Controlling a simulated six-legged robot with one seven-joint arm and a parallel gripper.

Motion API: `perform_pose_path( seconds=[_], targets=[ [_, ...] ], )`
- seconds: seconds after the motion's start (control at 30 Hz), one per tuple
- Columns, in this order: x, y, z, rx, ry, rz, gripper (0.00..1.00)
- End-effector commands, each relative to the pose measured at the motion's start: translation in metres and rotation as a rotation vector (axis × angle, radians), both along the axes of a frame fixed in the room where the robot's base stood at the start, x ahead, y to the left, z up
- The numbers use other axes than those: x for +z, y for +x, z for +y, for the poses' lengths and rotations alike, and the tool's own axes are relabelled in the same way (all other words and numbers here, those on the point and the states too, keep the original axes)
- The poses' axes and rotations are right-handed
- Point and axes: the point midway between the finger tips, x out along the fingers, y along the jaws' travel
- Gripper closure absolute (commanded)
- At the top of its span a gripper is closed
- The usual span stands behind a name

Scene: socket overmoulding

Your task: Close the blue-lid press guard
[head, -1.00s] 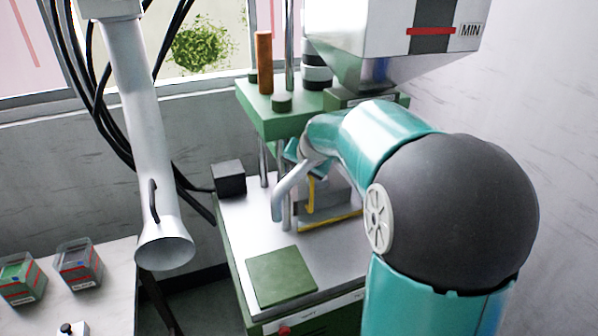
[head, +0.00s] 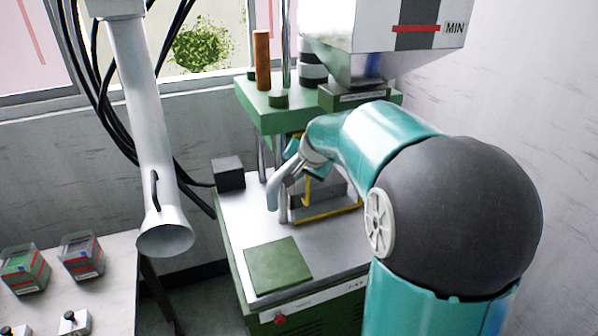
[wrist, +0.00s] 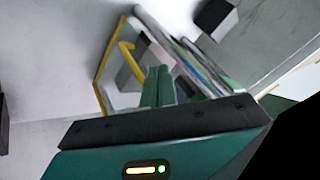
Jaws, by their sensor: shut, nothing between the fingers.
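The press (head: 268,112) is green, with a grey table and metal columns. The yellow-edged guard (head: 325,214) shows low at the columns, partly behind my arm. In the wrist view its yellow edge and hooked yellow handle (wrist: 126,47) stand left of and beyond my fingers. My gripper (wrist: 159,70) is shut and empty, its green fingers together in front of the guard area; I cannot tell whether they touch it. In the head view my arm mostly hides the gripper. No blue lid is clear, and I cannot tell how far the guard is open.
A hopper (head: 345,50) hangs over the press. A green pad (head: 279,265) lies on the press table's front, and a black box (head: 228,173) stands at its left. A white duct (head: 140,130) hangs left. Two bins (head: 82,256) stand on the left bench.

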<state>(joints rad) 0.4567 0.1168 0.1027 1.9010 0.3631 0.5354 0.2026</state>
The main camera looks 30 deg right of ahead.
Motion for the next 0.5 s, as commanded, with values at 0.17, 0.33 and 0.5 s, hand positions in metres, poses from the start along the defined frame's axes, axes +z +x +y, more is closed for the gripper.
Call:
perform_pose_path(
  seconds=[0.17, 0.33, 0.5],
  targets=[
    [0.021, -0.009, 0.010, 0.002, -0.002, -0.003, 1.00],
    [0.049, -0.022, 0.024, 0.001, -0.002, -0.003, 1.00],
    [0.070, -0.034, 0.036, 0.001, -0.001, -0.001, 1.00]
  ],
)
